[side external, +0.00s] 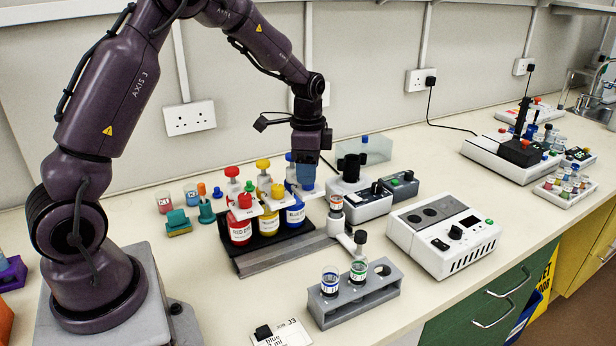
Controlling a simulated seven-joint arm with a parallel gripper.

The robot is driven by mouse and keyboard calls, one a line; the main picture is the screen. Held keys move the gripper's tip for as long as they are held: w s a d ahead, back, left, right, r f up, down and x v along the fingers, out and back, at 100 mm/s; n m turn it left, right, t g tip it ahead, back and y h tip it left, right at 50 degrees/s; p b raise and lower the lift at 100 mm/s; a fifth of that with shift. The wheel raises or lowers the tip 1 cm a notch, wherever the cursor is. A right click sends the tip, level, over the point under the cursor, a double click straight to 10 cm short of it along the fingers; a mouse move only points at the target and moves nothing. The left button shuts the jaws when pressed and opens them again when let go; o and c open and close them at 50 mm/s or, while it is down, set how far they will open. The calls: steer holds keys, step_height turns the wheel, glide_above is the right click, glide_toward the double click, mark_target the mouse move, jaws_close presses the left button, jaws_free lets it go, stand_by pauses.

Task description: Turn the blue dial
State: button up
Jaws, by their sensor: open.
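The blue dye bottle (296,215) stands at the right end of a row with a red (240,231) and a yellow dye bottle (269,222), all in a black tray. My gripper (306,182) points down over the top of the blue bottle, with blue finger parts low beside its white dispenser head. The jaws are open. A blue knob (289,157) shows just left of my gripper, partly hidden by it. I cannot make out which blue part is the dial, or whether the fingers touch it.
A grey rack (340,308) with two vials stands in front, beside a label card (281,335). A dark-topped mixer (360,205) is close on the right, then a white heater block (445,240). Teal blocks (178,223) lie left of the tray.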

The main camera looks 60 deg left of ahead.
steer(key=shift+f, duration=1.25)
steer(key=c, duration=0.9)
